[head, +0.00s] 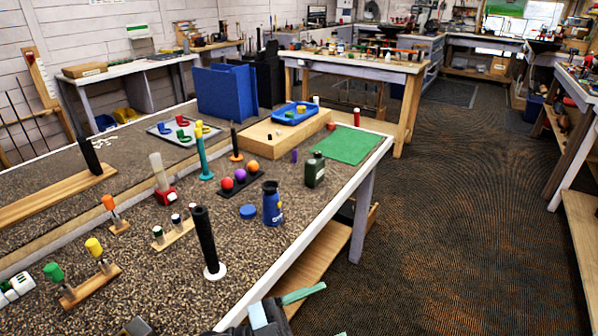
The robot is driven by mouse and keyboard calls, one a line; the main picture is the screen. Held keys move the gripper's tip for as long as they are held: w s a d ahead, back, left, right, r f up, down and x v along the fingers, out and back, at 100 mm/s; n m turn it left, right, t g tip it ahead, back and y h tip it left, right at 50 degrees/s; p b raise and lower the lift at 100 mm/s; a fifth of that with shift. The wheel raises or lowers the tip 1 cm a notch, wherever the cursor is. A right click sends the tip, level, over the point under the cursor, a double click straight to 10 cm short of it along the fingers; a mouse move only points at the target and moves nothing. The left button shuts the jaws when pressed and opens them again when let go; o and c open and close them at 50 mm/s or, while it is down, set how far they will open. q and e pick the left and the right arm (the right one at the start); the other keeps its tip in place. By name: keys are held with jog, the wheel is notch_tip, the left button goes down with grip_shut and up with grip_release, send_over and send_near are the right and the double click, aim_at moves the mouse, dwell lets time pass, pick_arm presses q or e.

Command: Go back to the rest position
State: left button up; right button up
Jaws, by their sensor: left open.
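My left gripper (279,306) shows at the bottom edge of the head view, beside the front edge of the near workbench (345,192). Its pale teal fingers are spread apart, and I see nothing between them. Much of its body is cut off by the frame. My right gripper is not in view. A black golf grip (204,238) stands upright in a round white base on the bench, up and left of the left gripper and apart from it.
On the bench stand a blue bottle (272,205), a dark green bottle (315,170), a ball rack (240,183) and a wooden box (270,137) with a blue tray (295,114). A green mat (352,145) lies at the far right corner. The carpet (450,220) right of the bench is clear.

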pick_arm(q)
jog(key=s+a+f+n+t+y, duration=0.2)
jog(key=a+f+n+t+y, duration=0.9)
jog(key=a+f+n+y, duration=0.4)
jog(key=s+a+f+n+g+y, duration=0.1)
jog(key=s+a+f+g+y, duration=0.1)
jog(key=s+f, duration=0.5)
jog(key=s+a+f+n+g+y, duration=0.2)
jog(key=s+a+f+g, duration=0.3)
jog(key=s+f, duration=0.3)
jog(key=s+a, duration=0.1)
jog(key=s, duration=0.2)
jog(key=shift+a+n+y+p, duration=0.2)
jog(key=shift+n+y+p, duration=0.1)
jog(key=shift+p, duration=0.1)
jog(key=shift+c, duration=0.2)
